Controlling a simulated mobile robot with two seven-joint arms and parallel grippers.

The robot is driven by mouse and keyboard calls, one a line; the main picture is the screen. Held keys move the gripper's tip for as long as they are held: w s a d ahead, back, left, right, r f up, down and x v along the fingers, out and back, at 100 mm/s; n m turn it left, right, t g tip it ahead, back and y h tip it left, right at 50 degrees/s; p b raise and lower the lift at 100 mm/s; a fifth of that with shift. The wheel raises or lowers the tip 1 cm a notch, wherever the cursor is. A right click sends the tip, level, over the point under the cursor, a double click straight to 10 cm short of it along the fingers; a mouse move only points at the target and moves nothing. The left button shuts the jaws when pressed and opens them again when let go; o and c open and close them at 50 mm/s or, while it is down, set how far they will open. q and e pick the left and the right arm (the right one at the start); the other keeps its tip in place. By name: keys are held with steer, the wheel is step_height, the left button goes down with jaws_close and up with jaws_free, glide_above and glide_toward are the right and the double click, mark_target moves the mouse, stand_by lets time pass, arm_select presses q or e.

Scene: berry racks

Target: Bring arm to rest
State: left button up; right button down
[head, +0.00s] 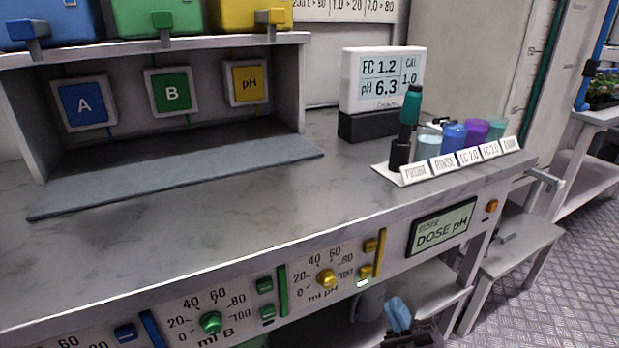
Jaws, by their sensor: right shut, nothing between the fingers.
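My right gripper (399,315) shows at the bottom edge, right of centre, below the front of the bench (200,255). Its blue fingertips are together and hold nothing. It is apart from the bench controls, and most of its arm is out of the picture. My left gripper and arm are not in view.
The bench front carries dials, buttons and a screen reading DOSE pH (442,227). On top stand an EC/pH meter (382,80), a dark-and-teal probe (410,118) and several labelled cups. A low grey table (520,245) stands at right; floor beyond is clear.

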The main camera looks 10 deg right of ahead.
arm_select(q)
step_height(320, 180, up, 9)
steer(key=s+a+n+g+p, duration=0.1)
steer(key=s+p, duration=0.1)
steer(key=p, duration=1.6)
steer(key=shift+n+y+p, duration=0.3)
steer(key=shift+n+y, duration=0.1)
arm_select(e)
steer(key=s+d+r+m+g+h, duration=0.1)
steer(key=s+m+g+h, duration=0.3)
steer(key=s, duration=0.7)
steer(key=s+d+m+g+h, duration=0.3)
steer(key=s+m, duration=0.4)
steer(key=s, duration=0.5)
steer(key=s+d+r+m+g+h, duration=0.1)
steer(key=s+m+g+h, duration=0.4)
steer(key=s, duration=0.7)
steer(key=shift+s+d+r+m+h, duration=0.25)
steer(key=shift+d+r+m+h, duration=0.1)
steer(key=shift+d+m+h, duration=0.45)
